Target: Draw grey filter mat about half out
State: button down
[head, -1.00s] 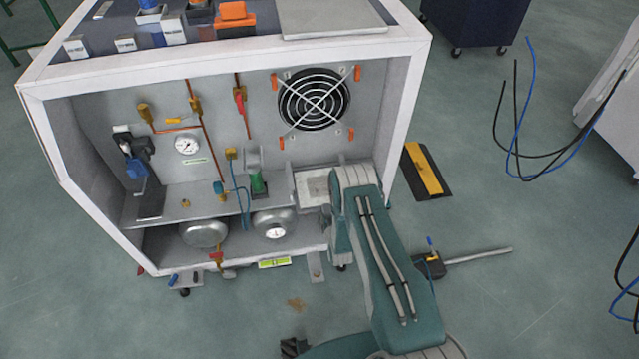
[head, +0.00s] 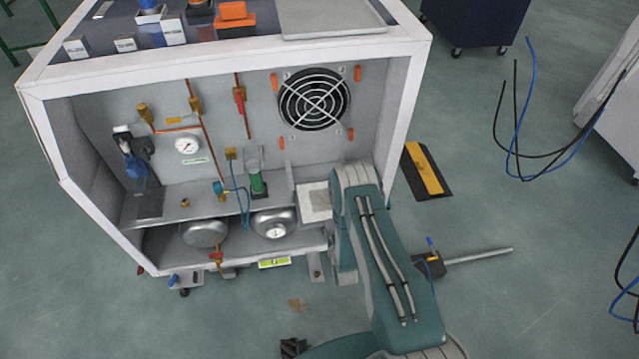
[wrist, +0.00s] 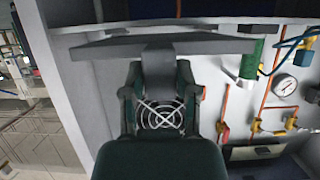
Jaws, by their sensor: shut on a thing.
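In the wrist view my gripper (wrist: 158,78) is shut on the narrow tab of a grey filter mat (wrist: 215,45). The mat shows as a wide, flat grey slab, almost edge-on, beyond the fingers. The tab sits between the two green-grey fingers. I cannot tell how much of the mat is still inside its slot. In the head view my own arm hides the gripper. A pale square panel with a grey middle (head: 315,203) shows just left of the arm, at the lower right of the open cabinet; I cannot tell if it is part of the mat.
The cabinet's white frame (head: 408,105) stands close to my arm. A round fan guard (head: 314,99), a green-based cylinder (head: 258,183), a gauge (head: 187,145) and pipes are inside. A black-and-yellow ramp (head: 427,172) lies on the floor to the right, with open floor around it.

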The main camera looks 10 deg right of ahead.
dwell(0.3)
jog(key=shift+c, duration=1.4)
grip_release()
jog(key=shift+s, duration=0.15)
